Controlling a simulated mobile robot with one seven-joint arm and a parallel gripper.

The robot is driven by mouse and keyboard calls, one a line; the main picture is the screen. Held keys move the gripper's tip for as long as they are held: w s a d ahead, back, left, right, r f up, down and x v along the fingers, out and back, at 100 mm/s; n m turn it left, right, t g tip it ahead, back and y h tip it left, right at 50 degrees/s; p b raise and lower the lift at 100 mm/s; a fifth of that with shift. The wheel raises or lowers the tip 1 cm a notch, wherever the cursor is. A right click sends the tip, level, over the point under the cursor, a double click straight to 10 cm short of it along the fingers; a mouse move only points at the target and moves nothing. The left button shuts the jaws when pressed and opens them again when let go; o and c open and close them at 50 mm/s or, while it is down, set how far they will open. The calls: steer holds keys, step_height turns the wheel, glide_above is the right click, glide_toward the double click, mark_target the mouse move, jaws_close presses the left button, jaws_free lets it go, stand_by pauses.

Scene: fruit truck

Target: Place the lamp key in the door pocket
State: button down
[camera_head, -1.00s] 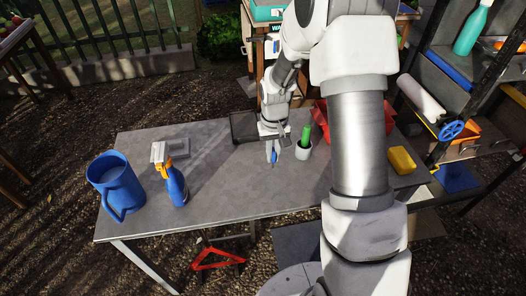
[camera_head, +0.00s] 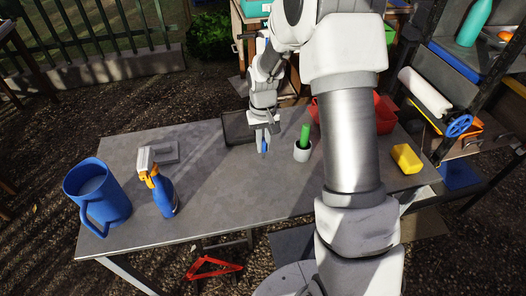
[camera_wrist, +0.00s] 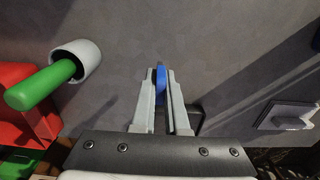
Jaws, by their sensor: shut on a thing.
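My gripper (camera_head: 263,139) is shut on a slim blue piece (camera_head: 264,147), seemingly the lamp key, and points down over the grey table. In the wrist view the blue piece (camera_wrist: 160,82) sits between the two pale fingertips (camera_wrist: 161,74). Its far end is hard to make out, and I cannot tell its exact height above the table. A dark, shallow rimmed tray (camera_head: 237,128), possibly the door pocket, lies at the table's back edge, just behind and left of my gripper. In the wrist view only a dark edge (camera_wrist: 201,118) shows beside the right finger.
A white cup (camera_head: 302,153) with a green handle (camera_head: 305,134) stands close right of my gripper, before a red bin (camera_head: 383,113). A yellow block (camera_head: 406,158) lies right.

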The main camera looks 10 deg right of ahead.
mark_target(263, 157)
steer(key=shift+f, duration=1.55)
steer(key=shift+f, duration=0.1)
steer(key=shift+f+b, duration=0.15)
steer(key=shift+b, duration=0.15)
steer(key=c, duration=0.9)
jaws_free()
steer(key=shift+c, duration=0.2)
steer(key=shift+r, duration=0.2)
